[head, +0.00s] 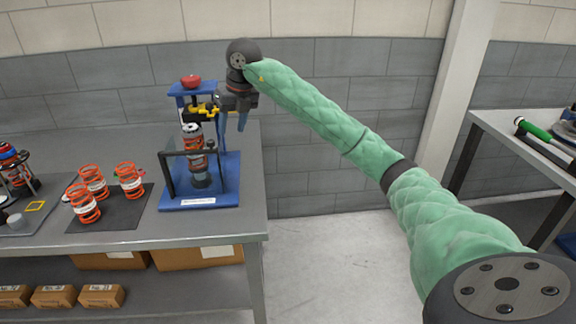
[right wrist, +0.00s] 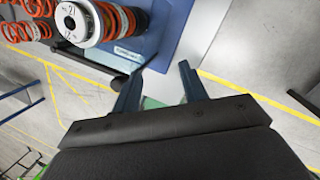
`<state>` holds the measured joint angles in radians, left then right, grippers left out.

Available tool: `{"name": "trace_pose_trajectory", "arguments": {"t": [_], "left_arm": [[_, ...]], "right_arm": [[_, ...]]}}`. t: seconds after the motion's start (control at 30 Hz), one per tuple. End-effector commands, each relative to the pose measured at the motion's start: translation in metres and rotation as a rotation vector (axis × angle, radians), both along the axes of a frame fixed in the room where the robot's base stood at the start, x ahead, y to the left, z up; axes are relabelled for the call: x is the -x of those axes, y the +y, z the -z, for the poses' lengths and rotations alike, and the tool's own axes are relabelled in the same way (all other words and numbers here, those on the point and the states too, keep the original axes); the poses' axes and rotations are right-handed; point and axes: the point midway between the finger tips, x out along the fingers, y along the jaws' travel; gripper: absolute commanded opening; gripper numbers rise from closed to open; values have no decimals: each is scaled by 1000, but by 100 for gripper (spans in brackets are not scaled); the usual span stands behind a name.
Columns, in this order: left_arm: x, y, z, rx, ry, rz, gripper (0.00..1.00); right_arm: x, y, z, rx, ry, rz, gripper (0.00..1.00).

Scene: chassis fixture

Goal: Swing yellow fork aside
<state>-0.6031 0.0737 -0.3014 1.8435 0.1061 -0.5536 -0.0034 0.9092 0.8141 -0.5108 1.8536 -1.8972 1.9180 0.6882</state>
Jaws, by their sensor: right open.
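The yellow fork (head: 200,111) sits near the top of a blue fixture (head: 228,187) on the table in the head view. A strut with an orange spring (head: 195,145) stands upright in the fixture below the fork. My right gripper (head: 243,123) is at the right side of the fixture's upper part, just right of the fork, fingers pointing down. In the right wrist view my right gripper (right wrist: 158,80) is open with nothing between its fingers. The strut's round labelled top (right wrist: 80,22) shows left of the fingers. I cannot make out the fork there. My left gripper is not in view.
A red knob (head: 190,81) tops the fixture. A dark bar frame (head: 168,175) stands before the strut. Several orange springs (head: 130,180) stand on a dark mat to the left. The table's right edge (head: 266,200) is close to the fixture, with open floor beyond.

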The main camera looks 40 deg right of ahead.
Motion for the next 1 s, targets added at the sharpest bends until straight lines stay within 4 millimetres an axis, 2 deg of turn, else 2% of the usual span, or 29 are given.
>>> {"name": "trace_pose_trajectory", "arguments": {"t": [0.47,1.0], "left_arm": [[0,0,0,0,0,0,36],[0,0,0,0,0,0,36]], "right_arm": [[1,-51,59,-47,98,100,43],[13,-108,123,-90,200,210,43]]}}
